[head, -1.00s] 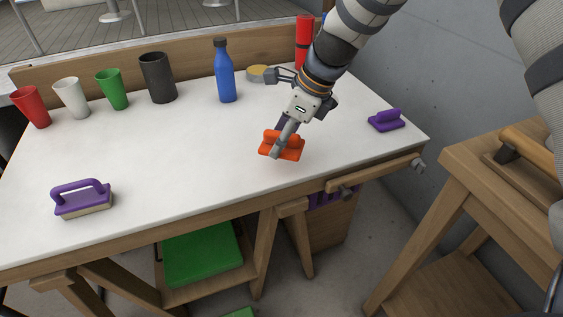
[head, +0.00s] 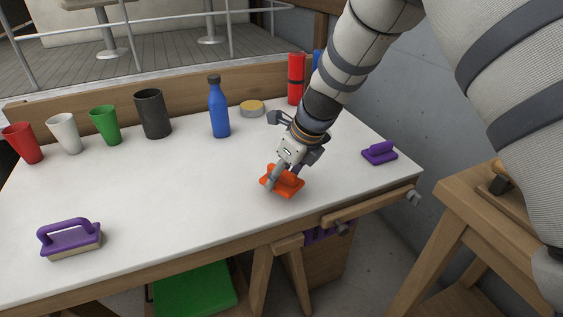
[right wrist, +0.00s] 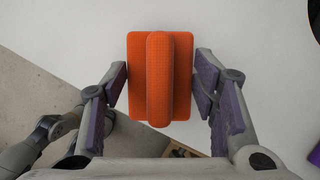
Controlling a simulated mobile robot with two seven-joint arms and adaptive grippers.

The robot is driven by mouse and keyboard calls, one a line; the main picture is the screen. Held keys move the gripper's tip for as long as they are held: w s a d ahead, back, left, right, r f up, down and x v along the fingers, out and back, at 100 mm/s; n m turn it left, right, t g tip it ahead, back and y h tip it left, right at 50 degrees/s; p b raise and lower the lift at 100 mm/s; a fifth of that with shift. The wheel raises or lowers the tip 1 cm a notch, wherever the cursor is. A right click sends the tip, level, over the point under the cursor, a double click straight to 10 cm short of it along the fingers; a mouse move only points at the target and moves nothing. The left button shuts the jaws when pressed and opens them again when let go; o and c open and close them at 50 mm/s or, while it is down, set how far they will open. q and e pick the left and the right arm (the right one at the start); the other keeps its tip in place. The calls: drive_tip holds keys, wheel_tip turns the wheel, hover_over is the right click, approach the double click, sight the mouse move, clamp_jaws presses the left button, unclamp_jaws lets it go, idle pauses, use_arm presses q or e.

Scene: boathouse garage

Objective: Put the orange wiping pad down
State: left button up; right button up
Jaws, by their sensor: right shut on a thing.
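The orange wiping pad (head: 284,184) is at the right part of the white tabletop, near its front edge. My right gripper (head: 280,176) is shut on it from above. In the right wrist view, the pad (right wrist: 160,80) lies between the two fingers of the right gripper (right wrist: 160,85), with its raised handle running along the middle. I cannot tell whether its underside touches the tabletop. My left gripper is not in view.
The white-topped workbench (head: 150,200) has bare room in the middle. A purple-handled brush (head: 70,238) stands front left and a purple pad (head: 380,153) right. Several cups, a blue bottle (head: 219,112), a yellow-topped tin (head: 252,107) and a red cylinder (head: 296,80) line the back.

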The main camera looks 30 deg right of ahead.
sight(283, 183)
drive_tip(key=shift+f, duration=0.6)
drive_tip(key=shift+f, duration=0.7)
drive_tip(key=shift+f, duration=0.35)
drive_tip(key=o, duration=1.2)
drive_tip(key=shift+r, duration=0.1)
drive_tip(key=v, duration=1.2)
